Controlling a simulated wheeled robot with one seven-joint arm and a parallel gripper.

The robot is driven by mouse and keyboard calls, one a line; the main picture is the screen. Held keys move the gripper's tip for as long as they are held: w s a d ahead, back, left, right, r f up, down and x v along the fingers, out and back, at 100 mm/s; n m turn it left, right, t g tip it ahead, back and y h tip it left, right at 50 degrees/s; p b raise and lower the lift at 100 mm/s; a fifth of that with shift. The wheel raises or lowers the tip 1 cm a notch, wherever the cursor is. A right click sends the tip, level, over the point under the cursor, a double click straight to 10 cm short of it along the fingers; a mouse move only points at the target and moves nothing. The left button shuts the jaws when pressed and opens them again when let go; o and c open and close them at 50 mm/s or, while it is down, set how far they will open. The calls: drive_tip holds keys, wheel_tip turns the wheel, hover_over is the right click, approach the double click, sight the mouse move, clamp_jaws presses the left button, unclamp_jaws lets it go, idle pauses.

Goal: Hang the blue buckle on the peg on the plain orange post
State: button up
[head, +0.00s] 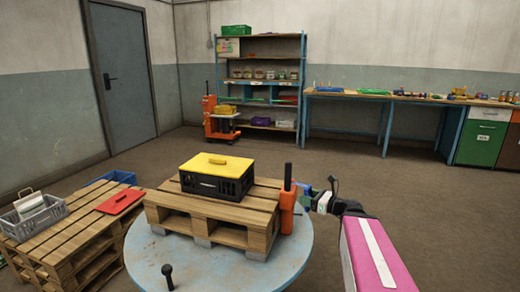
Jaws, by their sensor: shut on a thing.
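The plain orange post (287,214) stands upright at the right end of the wooden pallet, near the round table's right side. A dark upright rod (287,174) shows at its top; I cannot tell clearly whether this is its peg. My gripper (308,194) is just right of the post's upper part, at the end of my arm reaching in from the lower right. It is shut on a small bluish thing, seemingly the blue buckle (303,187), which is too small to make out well. I cannot tell whether the buckle touches the post or peg.
The round blue-grey table (285,279) bears the pallet (215,215) and a black crate with a yellow lid (217,164). A black knobbed pin (168,278) stands at the table's front. Another pallet stack (70,236) is at left. Floor right of the table is clear.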

drive_tip(key=shift+w+d+f, duration=0.1)
drive_tip(key=shift+w+f, duration=0.05)
drive_tip(key=shift+w, duration=0.05)
drive_tip(key=w+d+f+n+g+y, duration=0.1)
drive_tip(key=w+d+f+g, duration=0.1)
drive_tip(key=d+f, duration=0.6)
drive_tip(key=w+d+f+n+g+y, duration=0.1)
drive_tip(key=w+d+f+n+g, duration=0.1)
drive_tip(key=d+f, duration=0.5)
wheel_tip(320, 180, down, 3)
drive_tip(key=shift+w+d+g, duration=0.35)
drive_tip(key=shift+w+g, duration=0.05)
drive_tip(key=shift+w, duration=0.3)
drive_tip(key=shift+n, duration=0.3)
drive_tip(key=x, duration=1.5)
drive_tip(key=shift+a+r, duration=0.1)
drive_tip(key=shift+r, duration=0.15)
drive_tip(key=shift+w+a+f, duration=0.2)
drive_tip(key=shift+a+f, duration=0.1)
drive_tip(key=shift+a, duration=0.4)
drive_tip(key=shift+w+a+f, duration=0.25)
drive_tip(key=shift+a, duration=0.45)
